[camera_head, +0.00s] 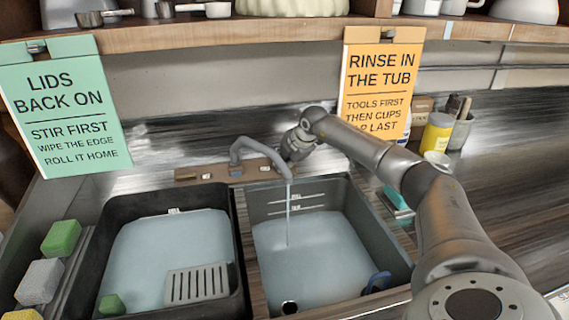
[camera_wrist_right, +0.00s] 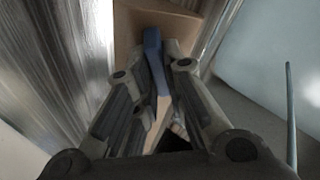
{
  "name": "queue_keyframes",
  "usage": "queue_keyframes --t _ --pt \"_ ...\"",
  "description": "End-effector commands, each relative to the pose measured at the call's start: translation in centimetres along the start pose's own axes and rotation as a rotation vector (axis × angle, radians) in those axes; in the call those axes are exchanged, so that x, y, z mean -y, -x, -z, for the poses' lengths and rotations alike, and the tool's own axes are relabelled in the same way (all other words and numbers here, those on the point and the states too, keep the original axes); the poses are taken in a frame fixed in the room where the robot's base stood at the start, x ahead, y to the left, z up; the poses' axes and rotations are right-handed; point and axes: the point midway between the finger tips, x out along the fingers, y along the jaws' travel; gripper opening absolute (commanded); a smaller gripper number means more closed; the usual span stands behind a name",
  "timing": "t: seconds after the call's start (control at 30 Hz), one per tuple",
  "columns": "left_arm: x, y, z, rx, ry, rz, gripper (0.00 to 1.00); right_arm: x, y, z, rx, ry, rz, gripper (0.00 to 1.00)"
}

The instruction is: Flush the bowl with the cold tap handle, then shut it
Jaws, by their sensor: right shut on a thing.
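The grey tap (camera_head: 258,148) arches over the sink, and a thin stream of water (camera_head: 289,215) runs from its spout into the right bowl (camera_head: 262,283). That bowl holds pale bluish water. My right gripper (camera_head: 298,145) is behind the bowl, just right of the spout. In the right wrist view, the gripper (camera_wrist_right: 152,80) is shut on a blue tap handle (camera_wrist_right: 153,48), which lies between its fingers. The head view hides this handle behind the gripper. The stream also shows in the right wrist view. My left gripper is not in view.
The left bowl (camera_head: 92,285) holds water, a slotted grey piece (camera_head: 197,284) and a green block. Sponges (camera_head: 62,238) line the left edge. A blue item (camera_head: 377,282) is in the right bowl. A yellow jar (camera_head: 437,132) stands right. A shelf (camera_head: 200,33) runs above.

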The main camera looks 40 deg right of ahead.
Motion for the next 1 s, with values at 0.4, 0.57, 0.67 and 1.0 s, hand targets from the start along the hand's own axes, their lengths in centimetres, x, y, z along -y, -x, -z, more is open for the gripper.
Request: queue_keyframes --t 0.4,0.57,0.67,1.0 --pt "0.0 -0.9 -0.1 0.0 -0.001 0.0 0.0 0.0 0.0 -0.2 0.003 -0.29 -0.076 0.0" --pt "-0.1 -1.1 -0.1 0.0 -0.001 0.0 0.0 0.0 0.0 -0.2 0.003 -0.35 -0.091 0.0" --pt "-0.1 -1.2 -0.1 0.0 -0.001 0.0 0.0 -0.1 0.1 -0.2 0.003 -0.373 -0.097 0.0" --pt "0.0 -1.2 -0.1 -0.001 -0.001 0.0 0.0 -0.1 0.1 -0.2 0.003 -0.397 -0.103 0.0"
